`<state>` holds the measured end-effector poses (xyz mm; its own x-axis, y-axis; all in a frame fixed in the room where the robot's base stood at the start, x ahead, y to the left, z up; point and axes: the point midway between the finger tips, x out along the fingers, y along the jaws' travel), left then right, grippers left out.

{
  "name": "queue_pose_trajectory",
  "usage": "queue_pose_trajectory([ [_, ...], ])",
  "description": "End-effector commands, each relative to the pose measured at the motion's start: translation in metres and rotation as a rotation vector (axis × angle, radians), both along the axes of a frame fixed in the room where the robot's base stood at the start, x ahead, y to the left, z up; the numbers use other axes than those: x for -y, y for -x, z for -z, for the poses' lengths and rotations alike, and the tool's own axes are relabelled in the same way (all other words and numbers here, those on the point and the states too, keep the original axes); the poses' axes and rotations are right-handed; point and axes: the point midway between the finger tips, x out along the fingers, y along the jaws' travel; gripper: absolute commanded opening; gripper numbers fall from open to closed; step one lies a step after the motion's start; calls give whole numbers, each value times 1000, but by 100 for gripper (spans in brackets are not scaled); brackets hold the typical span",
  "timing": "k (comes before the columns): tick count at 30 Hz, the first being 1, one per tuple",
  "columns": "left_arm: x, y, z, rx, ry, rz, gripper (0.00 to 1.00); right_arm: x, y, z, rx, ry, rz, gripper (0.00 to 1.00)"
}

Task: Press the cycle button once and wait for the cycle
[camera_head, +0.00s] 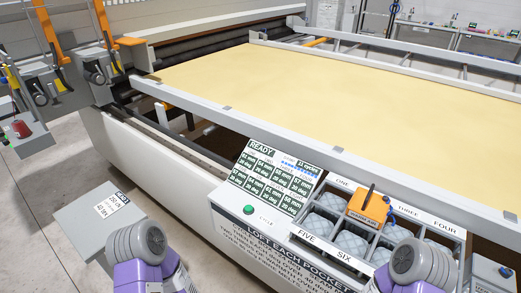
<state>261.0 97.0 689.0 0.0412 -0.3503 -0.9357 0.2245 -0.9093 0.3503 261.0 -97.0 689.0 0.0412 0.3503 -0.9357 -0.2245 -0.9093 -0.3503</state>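The green round button (249,210) sits on the pale front panel of the quilting machine, beside a small label that seems to read CYCLE. Just above it a display panel (272,172) shows READY on top and a grid of dark green cells with mm and deg values. Neither gripper's fingers show. Only grey and purple links of my arms rise from the bottom edge, one at lower left and one at lower right. Nothing is seen touching the button.
A pocket tray (308,237) with numbered compartments holds quilted pads, right of the button. An orange device (368,207) lies on it. A grey box (78,220) with a white label stands at lower left. Yellow fabric (330,88) spans the gantry. Floor is open at left.

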Motion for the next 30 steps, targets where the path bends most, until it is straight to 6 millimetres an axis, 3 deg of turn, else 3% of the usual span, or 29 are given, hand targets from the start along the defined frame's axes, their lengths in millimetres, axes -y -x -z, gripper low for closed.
queue_pose_trajectory([
  [5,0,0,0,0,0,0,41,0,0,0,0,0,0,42],
  [13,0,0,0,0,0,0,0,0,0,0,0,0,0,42],
  [30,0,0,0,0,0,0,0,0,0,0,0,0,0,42],
])
